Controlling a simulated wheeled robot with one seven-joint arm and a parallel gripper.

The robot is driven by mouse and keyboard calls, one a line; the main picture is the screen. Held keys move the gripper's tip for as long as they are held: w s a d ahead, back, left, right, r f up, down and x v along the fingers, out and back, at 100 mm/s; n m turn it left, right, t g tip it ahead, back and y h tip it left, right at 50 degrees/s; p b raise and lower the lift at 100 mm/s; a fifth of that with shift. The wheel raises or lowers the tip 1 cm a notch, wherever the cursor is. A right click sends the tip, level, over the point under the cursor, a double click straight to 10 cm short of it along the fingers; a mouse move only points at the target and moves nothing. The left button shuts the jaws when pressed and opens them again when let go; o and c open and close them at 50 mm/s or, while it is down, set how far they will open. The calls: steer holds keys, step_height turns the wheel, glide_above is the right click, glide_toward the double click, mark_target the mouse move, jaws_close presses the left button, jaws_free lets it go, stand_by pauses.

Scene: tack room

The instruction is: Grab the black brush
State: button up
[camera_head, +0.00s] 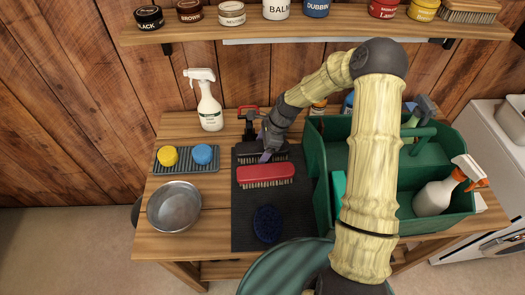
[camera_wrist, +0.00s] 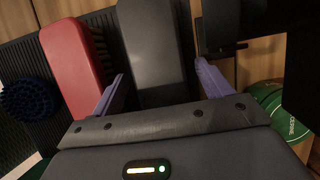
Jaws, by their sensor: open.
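The black brush (camera_head: 248,150) lies on the dark mat (camera_head: 245,215), just behind the red brush (camera_head: 266,173). In the wrist view the black brush (camera_wrist: 152,45) runs between the two purple fingers of my gripper (camera_wrist: 160,88), one finger on each side. The red brush (camera_wrist: 72,58) lies just left of the left finger. In the head view my gripper (camera_head: 266,153) is low over the black brush and hides part of it. The jaws are open. I cannot tell whether either finger touches the brush.
A green tote (camera_head: 312,165) stands right of the mat, with a spray bottle (camera_head: 435,196) in it. A blue oval brush (camera_head: 267,224) lies at the mat's front. A metal bowl (camera_head: 174,207), sponges on a tray (camera_head: 205,167) and a white spray bottle (camera_head: 209,108) are left.

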mark_target(262, 147)
steer(key=shift+c, duration=0.5)
steer(key=c, duration=1.1)
steer(key=shift+o, duration=0.2)
steer(key=shift+r, duration=0.15)
steer(key=shift+r, duration=0.25)
step_height(262, 147, up, 6)
steer(key=shift+r+b, duration=0.15)
steer(key=shift+b, duration=0.5)
steer(key=s+b, duration=0.3)
steer(key=s, duration=1.5)
steer(key=shift+b, duration=0.3)
